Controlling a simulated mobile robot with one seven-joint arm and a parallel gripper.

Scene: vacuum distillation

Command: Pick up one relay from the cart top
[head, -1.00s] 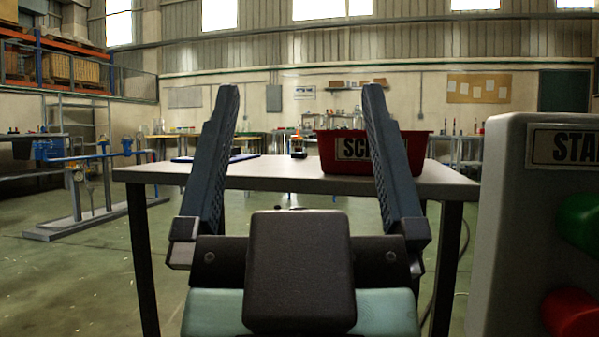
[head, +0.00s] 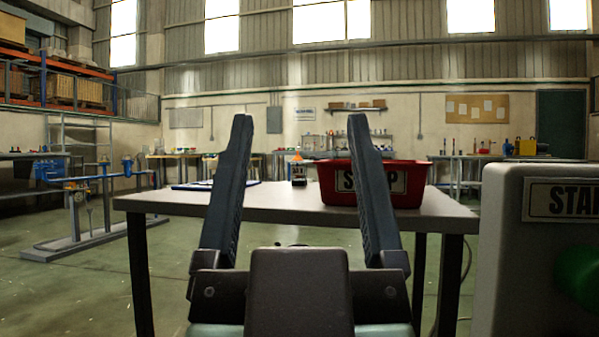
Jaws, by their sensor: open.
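My gripper (head: 299,125) is in the middle of the head view, its two dark fingers pointing up and apart with nothing between them. Beyond it stands a table-like cart with a grey top (head: 270,204) and dark legs. A small dark block with an orange upper part (head: 298,172) shows on the far part of the top, seen between the fingers. It may be a relay, but it is too small to tell. The fingers hide parts of the top.
A red bin (head: 408,185) with a partly hidden label stands on the right of the top, behind the right finger. A flat blue-edged item (head: 195,186) lies at the left. A grey box (head: 500,250) with a START label and green button stands close at the right.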

